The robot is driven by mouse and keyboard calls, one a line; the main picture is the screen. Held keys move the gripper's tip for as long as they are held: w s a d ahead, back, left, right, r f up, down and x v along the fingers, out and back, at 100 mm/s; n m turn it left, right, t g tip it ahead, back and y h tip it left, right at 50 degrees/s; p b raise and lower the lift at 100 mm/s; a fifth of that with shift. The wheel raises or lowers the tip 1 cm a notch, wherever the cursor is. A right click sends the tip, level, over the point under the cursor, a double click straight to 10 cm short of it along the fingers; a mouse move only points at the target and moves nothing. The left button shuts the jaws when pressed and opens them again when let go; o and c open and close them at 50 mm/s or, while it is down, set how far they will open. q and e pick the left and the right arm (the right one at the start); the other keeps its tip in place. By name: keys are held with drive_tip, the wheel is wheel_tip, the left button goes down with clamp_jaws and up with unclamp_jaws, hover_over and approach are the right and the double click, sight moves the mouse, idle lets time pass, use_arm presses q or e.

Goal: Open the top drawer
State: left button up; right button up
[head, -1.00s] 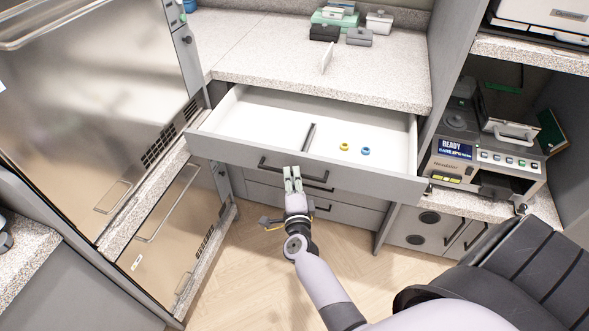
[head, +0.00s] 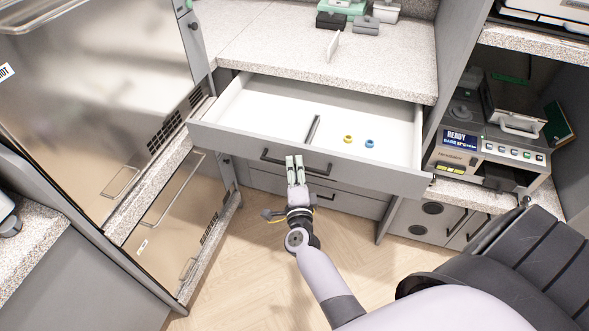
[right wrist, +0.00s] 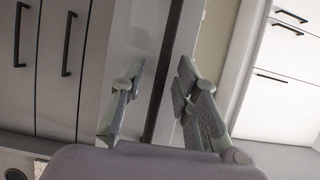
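The top drawer (head: 260,138) is pulled out well past the counter edge, its white inside showing. Its dark bar handle (head: 320,168) runs along the front. My right gripper (head: 295,160) is at the middle of this handle, pointing at the drawer front, and covers part of the handle. In the right wrist view, the fingers of my right gripper (right wrist: 160,95) stand apart, with a dark bar (right wrist: 168,60) passing between them. No firm contact with the bar can be made out. My left gripper is not in view.
Inside the drawer are a dark divider (head: 313,129), a yellow ring (head: 348,139) and a blue ring (head: 370,144). Closed drawers (head: 345,201) lie below. A steel autoclave door (head: 90,90) is at left, a READY-display machine (head: 490,150) at right. Floor (head: 235,270) is clear in front.

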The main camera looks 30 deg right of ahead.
drive_tip(key=v, duration=0.8)
drive_tip(key=shift+a, duration=0.2)
drive_tip(key=shift+s+f, duration=0.1)
